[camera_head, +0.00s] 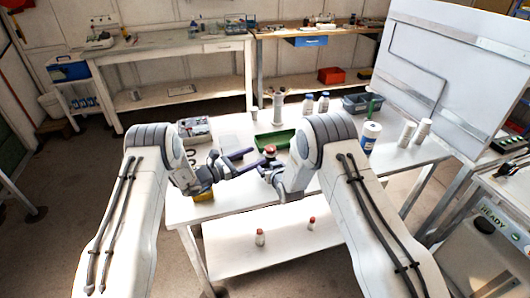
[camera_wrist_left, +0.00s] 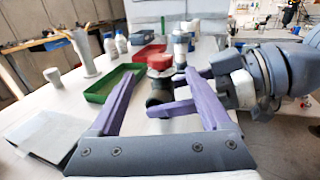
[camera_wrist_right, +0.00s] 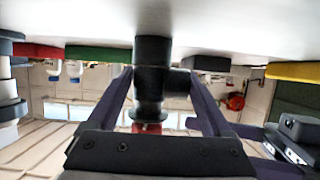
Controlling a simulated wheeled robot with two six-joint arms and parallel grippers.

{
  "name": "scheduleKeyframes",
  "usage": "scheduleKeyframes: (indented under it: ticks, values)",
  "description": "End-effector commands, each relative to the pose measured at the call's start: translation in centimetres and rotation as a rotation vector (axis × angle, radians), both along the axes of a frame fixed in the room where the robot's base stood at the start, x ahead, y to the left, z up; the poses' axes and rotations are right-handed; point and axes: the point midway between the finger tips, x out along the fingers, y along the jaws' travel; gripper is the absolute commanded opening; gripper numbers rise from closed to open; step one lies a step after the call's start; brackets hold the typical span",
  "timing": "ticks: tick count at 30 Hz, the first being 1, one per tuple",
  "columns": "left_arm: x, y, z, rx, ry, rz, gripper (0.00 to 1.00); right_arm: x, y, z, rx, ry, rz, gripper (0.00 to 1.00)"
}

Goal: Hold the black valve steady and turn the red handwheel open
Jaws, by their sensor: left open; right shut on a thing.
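The red handwheel (camera_head: 270,149) sits on top of the black valve on the white bench. In the left wrist view the black valve (camera_wrist_left: 158,93) stands upright under the red handwheel (camera_wrist_left: 160,63). My right gripper (camera_head: 267,167) is shut on the black valve from the right side. The right wrist view appears upside down, with the black valve (camera_wrist_right: 152,82) between the fingers and the red handwheel (camera_wrist_right: 148,128) below it. My left gripper (camera_head: 255,158) is open and empty, its two purple fingers pointing toward the handwheel from the left.
A green tray (camera_head: 275,139) lies just behind the valve, with a red bin (camera_wrist_left: 150,52) beside it. A white bottle (camera_head: 370,137) stands to the right.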

Motion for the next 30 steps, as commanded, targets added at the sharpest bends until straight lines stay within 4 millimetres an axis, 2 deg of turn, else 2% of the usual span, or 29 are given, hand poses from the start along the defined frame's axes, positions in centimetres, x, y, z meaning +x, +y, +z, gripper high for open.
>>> scheduleKeyframes:
  ticks: [3, 7, 20, 23, 26, 30]
  values:
    - [-1.2, 1.9, 0.0, -0.001, 0.001, 0.003, 0.81, 0.0, 0.0, 0.0, 0.0, 0.0, 0.0, 0.09]
    - [-2.1, 3.1, 0.0, 0.0, -0.001, 0.002, 0.81, 0.0, 0.0, 0.0, 0.0, 0.0, 0.0, 0.09]
    - [-2.5, 3.5, 0.1, 0.001, -0.004, -0.002, 0.81, 0.0, 0.0, 0.0, 0.0, -0.001, 0.0, 0.09]
    - [-2.5, 2.7, 0.7, 0.032, -0.042, -0.02, 0.81, 0.0, 0.0, 0.0, 0.0, -0.001, 0.0, 0.09]
    - [-2.5, 0.6, 2.5, 0.115, -0.154, -0.069, 0.81, 0.0, 0.0, 0.0, 0.0, -0.001, 0.0, 0.09]
    - [-3.3, -4.5, 6.5, 0.308, -0.449, -0.189, 0.81, 0.0, 0.0, 0.0, 0.0, -0.001, 0.0, 0.09]
